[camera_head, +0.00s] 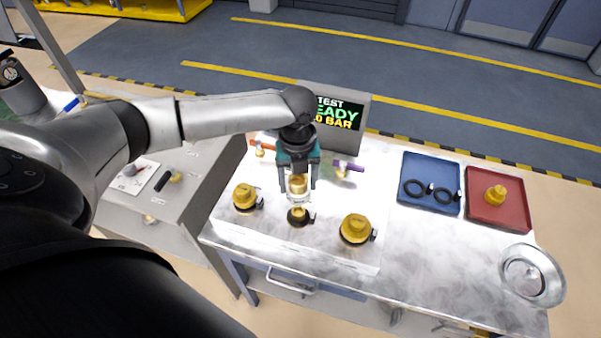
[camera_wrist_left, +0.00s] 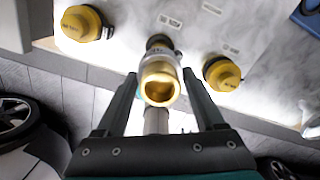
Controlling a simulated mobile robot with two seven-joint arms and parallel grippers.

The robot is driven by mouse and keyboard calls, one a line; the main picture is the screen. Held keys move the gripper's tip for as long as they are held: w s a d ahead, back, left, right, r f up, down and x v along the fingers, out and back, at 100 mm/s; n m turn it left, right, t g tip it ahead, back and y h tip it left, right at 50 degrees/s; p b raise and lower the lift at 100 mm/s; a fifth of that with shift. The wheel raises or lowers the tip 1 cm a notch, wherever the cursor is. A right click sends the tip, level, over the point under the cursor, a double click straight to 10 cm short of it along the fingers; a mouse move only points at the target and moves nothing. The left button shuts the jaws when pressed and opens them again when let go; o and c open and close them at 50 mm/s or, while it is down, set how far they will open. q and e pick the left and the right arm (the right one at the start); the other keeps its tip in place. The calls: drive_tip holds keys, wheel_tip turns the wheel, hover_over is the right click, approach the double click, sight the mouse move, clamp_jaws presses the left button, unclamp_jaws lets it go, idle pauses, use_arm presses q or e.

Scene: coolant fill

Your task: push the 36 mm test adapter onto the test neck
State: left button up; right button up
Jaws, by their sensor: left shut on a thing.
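The adapter (camera_head: 298,184) is a brass piece with a pale lower collar. My left gripper (camera_head: 298,182) is shut on it, with a finger on each side. The test neck (camera_head: 298,215) stands below it between two yellow caps, with a dark ring at its base. The adapter appears roughly in line with the neck; whether they touch I cannot tell. In the left wrist view the adapter's brass opening (camera_wrist_left: 160,88) shows between the fingers, and the adapter hides most of the neck. My right gripper is not in view.
Yellow caps (camera_head: 244,197) and (camera_head: 355,228) stand on either side of the neck. The test display (camera_head: 340,115) is behind. At right are a blue tray (camera_head: 408,165) with black rings, a red tray (camera_head: 512,222) with a yellow part, and a metal dish (camera_head: 532,275).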

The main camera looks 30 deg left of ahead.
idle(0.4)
use_arm(q)
drive_tip(key=shift+r+p, duration=0.1)
drive_tip(key=shift+p, duration=0.25)
drive_tip(key=b, duration=0.4)
hover_over(298, 211)
drive_tip(key=shift+w+f, duration=0.1)
drive_tip(key=shift+f, duration=2.9)
drive_tip(key=shift+p, duration=1.1)
drive_tip(key=shift+f+b, duration=1)
drive_tip(key=shift+f, duration=0.65)
drive_tip(key=o, duration=1.5)
wheel_tip(298, 211, up, 15)
drive_tip(key=shift+r, duration=0.15)
